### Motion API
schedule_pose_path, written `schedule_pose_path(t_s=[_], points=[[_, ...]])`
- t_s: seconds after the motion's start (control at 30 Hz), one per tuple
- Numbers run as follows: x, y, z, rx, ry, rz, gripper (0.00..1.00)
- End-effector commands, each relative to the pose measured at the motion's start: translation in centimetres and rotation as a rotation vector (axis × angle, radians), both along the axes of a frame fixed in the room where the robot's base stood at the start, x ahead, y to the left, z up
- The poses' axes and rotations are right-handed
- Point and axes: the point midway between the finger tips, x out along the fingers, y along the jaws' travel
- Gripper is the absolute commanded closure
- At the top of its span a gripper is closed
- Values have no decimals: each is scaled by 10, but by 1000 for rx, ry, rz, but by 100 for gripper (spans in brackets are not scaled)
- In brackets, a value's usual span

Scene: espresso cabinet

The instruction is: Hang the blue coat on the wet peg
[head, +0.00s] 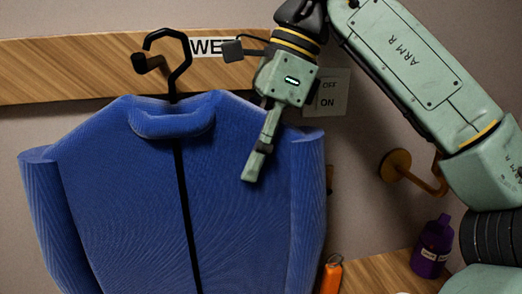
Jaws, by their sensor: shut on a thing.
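The blue coat (150,190) hangs upright on a black hanger (182,60) in the head view, with a dark front seam. The hanger's hook arches over a dark peg (148,63) on the wooden rail, beside the partly covered "WET" label (207,47). I cannot tell whether the hook rests on the peg or is in front of it. My gripper (251,171) points down at the coat's right shoulder, shut on the coat. The gripped cloth is hidden by the fingers.
The wooden rail (60,70) runs along the wall. An OFF/ON switch plate (333,91) is behind my arm. A round brown wall fitting (394,165), a purple bottle (432,247) and an orange object (332,275) are at the right, by a wooden surface (375,275).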

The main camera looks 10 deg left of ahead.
Motion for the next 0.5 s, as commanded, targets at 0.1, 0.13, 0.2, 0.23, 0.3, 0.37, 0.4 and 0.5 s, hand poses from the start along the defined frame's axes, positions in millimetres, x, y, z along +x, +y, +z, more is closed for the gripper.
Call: schedule_pose_path(t_s=[0.1, 0.13, 0.2, 0.23, 0.3, 0.37, 0.4, 0.5], points=[[-4, 9, 1, 3, -1, 1, 100], [-4, 11, 1, 3, -2, 1, 100], [-6, 15, 1, 3, -2, 1, 100], [-7, 17, 1, 3, -1, 1, 100], [-9, 21, 1, 3, -1, 1, 100], [-9, 20, -5, 3, 0, 0, 100], [-9, 20, -7, 3, 1, 1, 100], [-9, 20, -11, 3, 0, 1, 100]])
